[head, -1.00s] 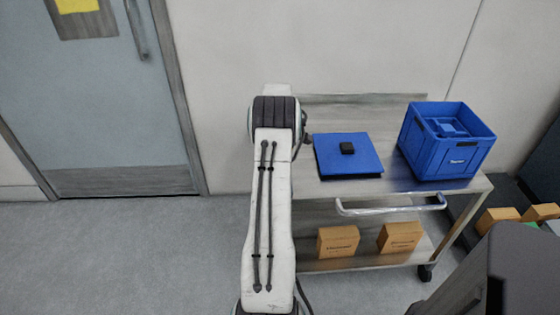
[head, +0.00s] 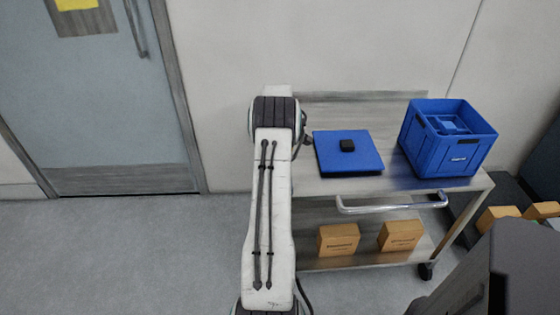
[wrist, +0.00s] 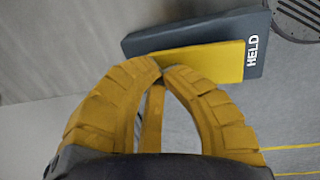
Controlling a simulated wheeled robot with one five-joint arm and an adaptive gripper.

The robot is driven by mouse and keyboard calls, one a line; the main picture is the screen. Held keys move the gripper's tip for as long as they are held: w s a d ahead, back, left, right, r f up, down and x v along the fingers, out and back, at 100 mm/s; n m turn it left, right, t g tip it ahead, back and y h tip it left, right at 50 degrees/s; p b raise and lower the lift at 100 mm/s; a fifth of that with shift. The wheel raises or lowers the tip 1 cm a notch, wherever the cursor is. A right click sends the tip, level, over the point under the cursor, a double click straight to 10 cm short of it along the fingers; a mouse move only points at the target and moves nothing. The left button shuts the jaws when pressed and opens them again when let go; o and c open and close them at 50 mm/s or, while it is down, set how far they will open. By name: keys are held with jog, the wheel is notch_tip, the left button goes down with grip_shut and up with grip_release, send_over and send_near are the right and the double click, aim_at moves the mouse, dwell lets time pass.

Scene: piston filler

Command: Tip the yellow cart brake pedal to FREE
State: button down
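In the wrist view a dark grey block (wrist: 187,35) carries a flat yellow face (wrist: 215,61), with the white word HELD at its right end. I take this to be the cart brake pedal. My gripper (wrist: 162,69) has two ribbed yellow fingers whose tips meet, or nearly meet, at the near edge of the yellow face. Whether they touch it I cannot tell. Nothing is seen pinched between them. A narrow yellow strip (wrist: 152,120) shows between the fingers. In the head view the pedal is not seen, and my arm hides my gripper.
A steel cart (head: 400,184) stands against the wall, with a push handle (head: 390,208). Cardboard boxes (head: 338,239) sit on the lower shelf. Floor at left is clear.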

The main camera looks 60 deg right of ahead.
jog(key=shift+r, duration=0.1)
jog(key=shift+r+p, duration=0.55)
jog(key=shift+r, duration=0.15)
jog(key=shift+r, duration=0.25)
notch_tip(320, 180, up, 13)
jog(key=d+p, duration=0.1)
jog(key=p, duration=0.2)
jog(key=shift+w+d+r, duration=0.2)
jog(key=shift+w, duration=0.25)
dwell(0.5)
